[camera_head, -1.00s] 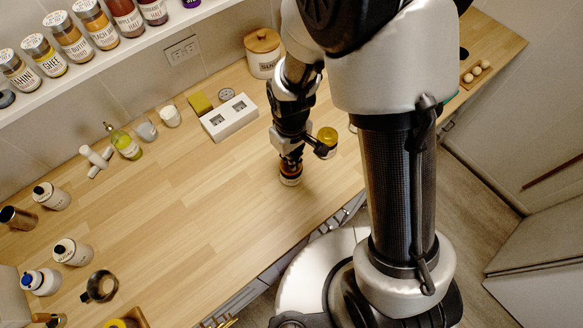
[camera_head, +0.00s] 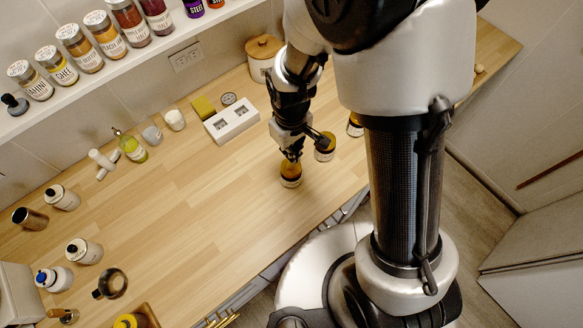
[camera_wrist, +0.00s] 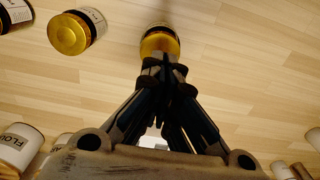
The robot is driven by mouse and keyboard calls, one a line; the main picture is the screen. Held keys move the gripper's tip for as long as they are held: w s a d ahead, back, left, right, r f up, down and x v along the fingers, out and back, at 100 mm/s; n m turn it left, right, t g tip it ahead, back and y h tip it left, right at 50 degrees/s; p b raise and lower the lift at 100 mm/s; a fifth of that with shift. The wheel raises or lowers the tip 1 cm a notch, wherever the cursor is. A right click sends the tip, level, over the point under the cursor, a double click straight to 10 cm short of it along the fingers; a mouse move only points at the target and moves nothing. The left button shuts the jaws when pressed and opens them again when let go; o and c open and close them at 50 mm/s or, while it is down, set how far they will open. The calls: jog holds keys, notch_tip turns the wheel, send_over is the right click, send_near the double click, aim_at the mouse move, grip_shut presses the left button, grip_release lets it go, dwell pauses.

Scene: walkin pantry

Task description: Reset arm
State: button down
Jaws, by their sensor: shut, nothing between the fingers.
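My gripper (camera_head: 292,157) is shut and empty, pointing down over the wooden counter. In the head view its tips are just above a small jar with a golden lid (camera_head: 290,171) on the counter. In the wrist view the closed fingertips (camera_wrist: 169,62) show in front of the same jar (camera_wrist: 160,40) and partly cover it. I cannot tell whether they touch it. My arm comes down from the upper middle of the head view.
A second gold-lidded jar (camera_head: 325,148) stands just right of my gripper, with another jar (camera_head: 355,126) beyond it. A white socket-like box (camera_head: 232,121) and a sugar canister (camera_head: 263,58) stand behind. The counter's middle left (camera_head: 200,210) is clear.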

jog(key=shift+r, duration=0.15)
dwell(0.4)
jog(key=shift+w+d+r, duration=0.1)
jog(key=shift+r, duration=0.15)
jog(key=s+d+r+m+t+b, duration=0.4)
jog(key=s+d+r+m+b, duration=0.2)
jog(key=s+d+r+b, duration=0.4)
jog(key=s+r+b, duration=0.1)
jog(key=s+r, duration=0.2)
jog(key=shift+s+d+r+m+t, duration=0.3)
jog(key=shift+s+d+r+m, duration=0.05)
jog(key=shift+s+r+m, duration=0.05)
